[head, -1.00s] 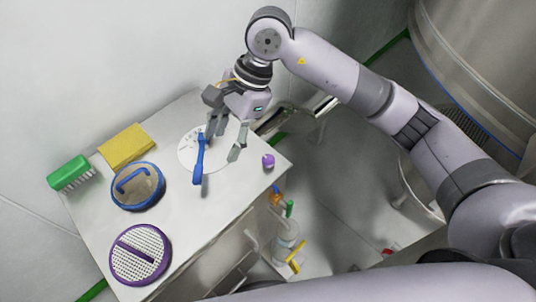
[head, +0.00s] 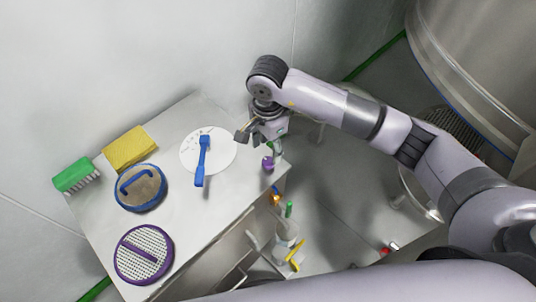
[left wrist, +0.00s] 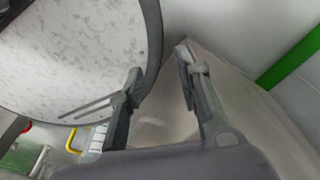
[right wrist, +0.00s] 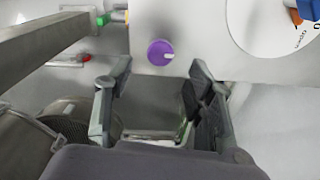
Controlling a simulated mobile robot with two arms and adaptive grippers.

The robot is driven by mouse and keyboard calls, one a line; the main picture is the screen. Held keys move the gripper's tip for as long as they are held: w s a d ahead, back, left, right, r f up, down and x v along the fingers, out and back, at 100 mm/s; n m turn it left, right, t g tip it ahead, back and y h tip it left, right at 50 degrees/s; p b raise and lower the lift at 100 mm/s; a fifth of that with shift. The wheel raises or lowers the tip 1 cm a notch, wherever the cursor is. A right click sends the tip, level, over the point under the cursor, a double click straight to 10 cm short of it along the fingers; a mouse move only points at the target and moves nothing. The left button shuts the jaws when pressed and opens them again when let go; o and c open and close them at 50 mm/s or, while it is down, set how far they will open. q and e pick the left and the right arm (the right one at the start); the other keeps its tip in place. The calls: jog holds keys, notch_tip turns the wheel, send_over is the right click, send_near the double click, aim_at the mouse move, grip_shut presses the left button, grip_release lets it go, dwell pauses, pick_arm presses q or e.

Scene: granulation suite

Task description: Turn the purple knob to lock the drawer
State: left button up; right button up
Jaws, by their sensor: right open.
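The purple knob (head: 268,163) sits at the right corner of the white cabinet top (head: 200,222). In the right wrist view the knob (right wrist: 160,53) shows a pale pointer mark and lies ahead of my fingers, between their lines and apart from them. My right gripper (head: 262,143) is close above the knob in the head view; in the right wrist view its fingers (right wrist: 158,75) are spread and empty. The drawer front is not clearly seen from above. My left gripper (left wrist: 162,75) shows in the left wrist view with its fingers apart and nothing between them.
Bottles stand below the right edge.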

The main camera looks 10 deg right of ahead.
aim_at(268, 161)
notch_tip(268, 161, down, 6)
jog(key=shift+r+p, duration=0.15)
jog(key=shift+p, duration=0.2)
jog(key=shift+c, duration=0.4)
jog(key=c, duration=1.1)
